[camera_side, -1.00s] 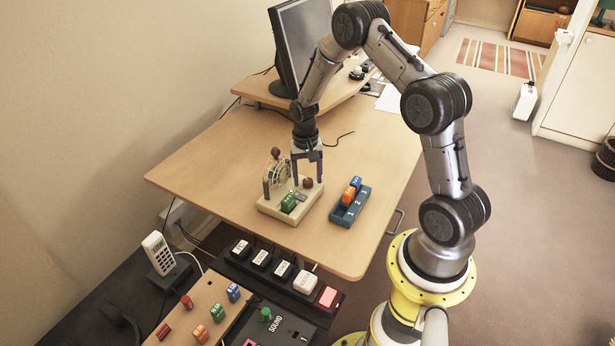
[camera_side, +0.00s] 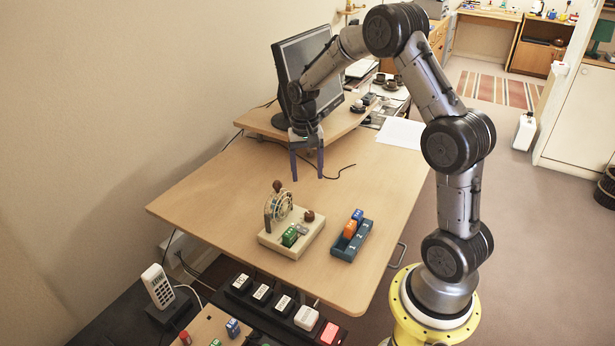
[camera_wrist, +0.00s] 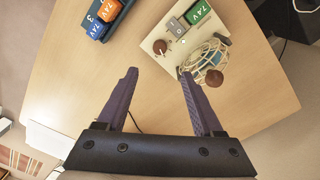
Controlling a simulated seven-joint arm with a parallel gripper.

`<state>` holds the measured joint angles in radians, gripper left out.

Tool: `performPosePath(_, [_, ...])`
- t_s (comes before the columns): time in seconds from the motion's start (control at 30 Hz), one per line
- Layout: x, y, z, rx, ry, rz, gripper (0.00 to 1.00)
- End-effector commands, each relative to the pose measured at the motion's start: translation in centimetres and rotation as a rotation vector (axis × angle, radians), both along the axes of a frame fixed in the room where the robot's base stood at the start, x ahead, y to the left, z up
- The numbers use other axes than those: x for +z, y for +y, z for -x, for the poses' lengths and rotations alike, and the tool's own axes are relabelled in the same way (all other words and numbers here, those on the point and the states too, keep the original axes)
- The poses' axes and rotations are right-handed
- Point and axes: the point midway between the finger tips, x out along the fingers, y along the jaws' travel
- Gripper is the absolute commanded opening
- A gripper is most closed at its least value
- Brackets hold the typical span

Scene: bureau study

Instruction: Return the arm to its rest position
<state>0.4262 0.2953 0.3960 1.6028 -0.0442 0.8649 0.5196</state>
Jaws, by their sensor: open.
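My gripper (camera_side: 308,165) is open and empty, raised above the desk in front of the monitor. In the wrist view its two purple fingers (camera_wrist: 158,100) stand apart with only desk between them. A cream board (camera_side: 275,243) with a green block (camera_side: 290,236), a wheel-like part (camera_side: 278,207) and a brown knob lies on the desk, apart from the gripper. The board also shows in the wrist view (camera_wrist: 158,36). Beside it is a blue-grey tray (camera_side: 343,253) with an orange block (camera_side: 350,229) and a blue block (camera_side: 357,215).
A monitor (camera_side: 303,68) stands on a raised shelf (camera_side: 262,122) close behind my gripper. A black cable (camera_side: 341,172) lies on the desk (camera_side: 205,205). The desk's left part is clear.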

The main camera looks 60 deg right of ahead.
Motion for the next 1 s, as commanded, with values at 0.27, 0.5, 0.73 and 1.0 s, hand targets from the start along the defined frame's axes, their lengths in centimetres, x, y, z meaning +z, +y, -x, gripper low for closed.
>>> performPosePath(0.27, [0.1,0.3,-0.2,0.009,-0.004,0.002,0.68])
performPosePath(0.5, [8.5,4.4,-1.3,0.107,-0.166,0.064,0.68])
performPosePath(0.73, [17.2,11.0,3.9,0.292,-0.340,0.110,0.68])
performPosePath(1.0, [20.8,16.6,13.9,0.570,-0.496,0.155,0.68])
